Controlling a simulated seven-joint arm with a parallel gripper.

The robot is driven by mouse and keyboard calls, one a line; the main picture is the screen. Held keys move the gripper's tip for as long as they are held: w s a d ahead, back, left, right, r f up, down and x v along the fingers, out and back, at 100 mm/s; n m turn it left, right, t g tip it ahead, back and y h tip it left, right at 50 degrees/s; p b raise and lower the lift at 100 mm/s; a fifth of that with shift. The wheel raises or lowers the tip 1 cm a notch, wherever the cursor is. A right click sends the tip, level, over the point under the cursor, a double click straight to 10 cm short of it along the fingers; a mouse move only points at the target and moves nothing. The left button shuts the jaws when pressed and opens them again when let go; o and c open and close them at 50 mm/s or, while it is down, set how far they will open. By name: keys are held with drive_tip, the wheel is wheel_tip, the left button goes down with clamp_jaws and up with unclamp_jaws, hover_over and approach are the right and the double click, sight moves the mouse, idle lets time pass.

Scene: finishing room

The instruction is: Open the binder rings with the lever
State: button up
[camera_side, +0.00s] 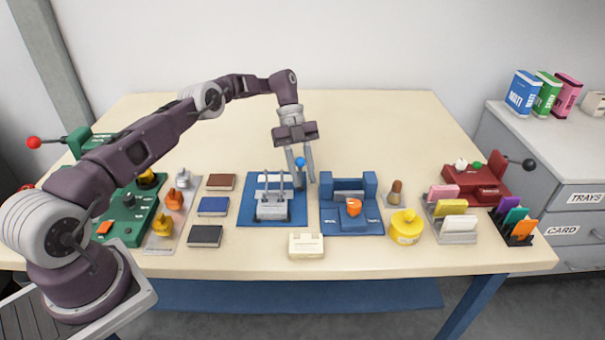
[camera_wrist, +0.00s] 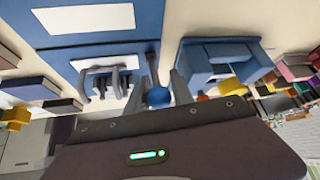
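The binder ring mechanism (camera_side: 272,207) is white and grey with upright metal rings and stands on a blue mat (camera_side: 259,222). It shows in the wrist view too (camera_wrist: 102,62). Its lever ends in a blue ball knob (camera_side: 300,162), seen just in front of my gripper's body in the wrist view (camera_wrist: 159,97). My gripper (camera_side: 303,182) points down at the mechanism's right side. Its fingers are apart, one on each side of the knob, and look open. I cannot tell whether either finger touches the knob.
A blue fixture (camera_side: 369,186) with an orange part stands close to the right. A cream block (camera_side: 306,245) sits in front. Several dark books (camera_side: 213,207) lie to the left. A yellow round tin (camera_side: 406,228) stands farther right. The table's back is clear.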

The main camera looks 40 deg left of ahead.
wheel_tip(320, 180, up, 10)
wheel_tip(320, 180, up, 12)
drive_tip(key=n+t+y, duration=0.1)
drive_tip(key=n+y, duration=0.2)
drive_tip(key=n, duration=0.2)
hover_over(303, 187)
drive_tip(key=s+d, duration=0.3)
drive_tip(key=d, duration=0.1)
drive_tip(key=s+d+r+n+t+y, duration=0.25)
drive_tip(key=s+r+n, duration=0.25)
drive_tip(key=s+r, duration=0.25)
drive_tip(key=s+f+n+t, duration=0.2)
drive_tip(key=s+n, duration=0.5)
drive_tip(key=s, duration=0.5)
drive_tip(key=s+f+n+t, duration=0.2)
drive_tip(key=s+n, duration=0.5)
drive_tip(key=s, duration=0.5)
drive_tip(key=shift+s+d+f+t+y, duration=0.15)
drive_tip(key=shift+s+d+t+y, duration=0.1)
drive_tip(key=shift+d+t+y, duration=0.3)
